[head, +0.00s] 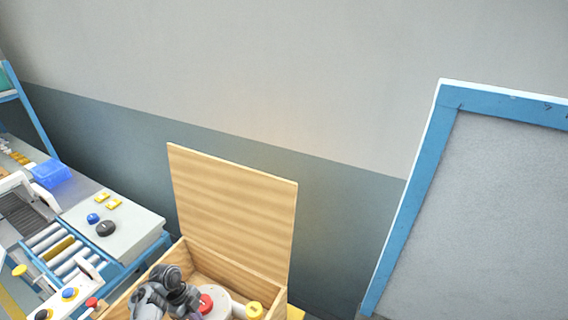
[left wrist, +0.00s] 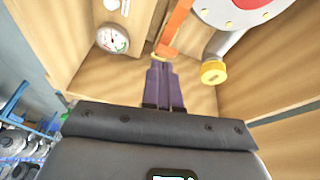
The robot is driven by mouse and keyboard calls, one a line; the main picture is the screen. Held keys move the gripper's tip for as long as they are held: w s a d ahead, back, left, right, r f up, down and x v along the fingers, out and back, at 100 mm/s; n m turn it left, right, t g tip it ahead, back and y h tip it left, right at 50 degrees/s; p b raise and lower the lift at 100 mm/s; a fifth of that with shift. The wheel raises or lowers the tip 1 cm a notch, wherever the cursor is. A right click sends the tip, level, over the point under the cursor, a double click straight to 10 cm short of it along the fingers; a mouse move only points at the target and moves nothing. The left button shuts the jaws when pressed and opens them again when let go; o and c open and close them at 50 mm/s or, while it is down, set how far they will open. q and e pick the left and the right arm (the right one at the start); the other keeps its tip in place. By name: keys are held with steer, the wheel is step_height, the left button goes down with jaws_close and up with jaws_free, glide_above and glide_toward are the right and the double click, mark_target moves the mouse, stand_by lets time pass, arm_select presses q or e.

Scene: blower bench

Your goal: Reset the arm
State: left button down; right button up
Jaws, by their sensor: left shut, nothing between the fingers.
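My left gripper (left wrist: 162,66) shows in the left wrist view with its dark purple fingers together and nothing between them. It points into the wooden box (head: 226,212), whose lid stands open in the head view. In the head view my grey left arm reaches over the box's near left part, and the fingertips cannot be made out. Inside the box is a white round part with a red centre (head: 206,303) and a yellow cap (left wrist: 214,72). An orange strip (left wrist: 176,28) lies just beyond the fingertips; I cannot tell whether they touch. My right gripper is not in view.
A dial gauge (left wrist: 112,39) sits at the box's wall. To the left of the box, a roller conveyor (head: 62,250) and a bench with a blue bin (head: 51,174) stand close. A blue-framed grey panel (head: 480,200) stands at right. The space above the box is clear.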

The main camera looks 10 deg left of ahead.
arm_select(q)
steer(key=s+a+f+n+t+y, duration=0.15)
steer(key=s+a+n+y, duration=0.3)
steer(key=s+n, duration=0.6)
steer(key=s+d+r+n+t+h, duration=0.15)
steer(key=s+d+r+n, duration=0.25)
steer(key=s+d+r, duration=0.4)
steer(key=s+d+r+n+t, duration=0.2)
steer(key=s+d+r+n, duration=0.25)
steer(key=s+d, duration=0.4)
step_height(320, 180, up, 17)
steer(key=a+p, duration=0.2)
steer(key=p, duration=1.4)
steer(key=shift+s+m+p, duration=0.3)
steer(key=shift+m+p, duration=0.05)
steer(key=shift+m, duration=0.05)
steer(key=shift+s, duration=0.1)
